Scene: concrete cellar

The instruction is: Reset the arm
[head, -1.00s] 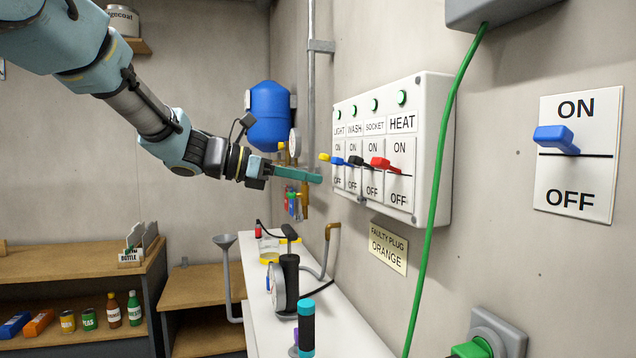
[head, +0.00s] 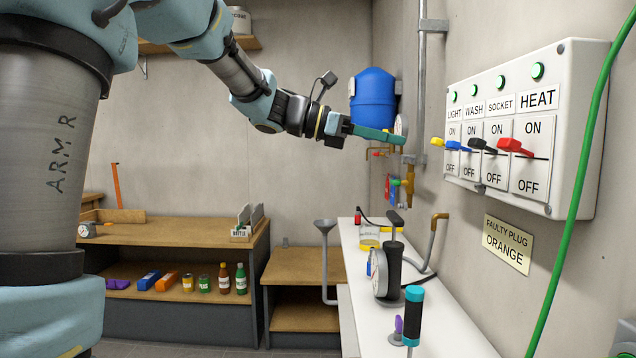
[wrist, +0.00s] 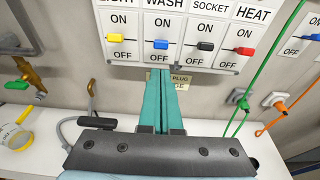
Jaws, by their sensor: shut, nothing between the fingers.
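My gripper (head: 393,138) is stretched out at mid-height in the head view, left of the switch panel (head: 584,130). Its teal fingers are shut together with nothing between them. In the wrist view my gripper (wrist: 160,73) points at the lower part of the panel, below the WASH switch. It looks apart from the levers in the head view. The panel has a yellow LIGHT lever (head: 438,142), a blue WASH lever (head: 457,146), a black SOCKET lever (head: 482,146) and a red HEAT lever (head: 514,147). Green lamps sit above the labels.
A white counter (head: 440,325) along the wall holds a black pump with a gauge (head: 388,265) and a teal-topped tool (head: 413,310). A blue tank (head: 374,97) hangs behind my gripper. A green cable (head: 578,190) runs down the wall. Wooden shelves (head: 170,236) stand at the left.

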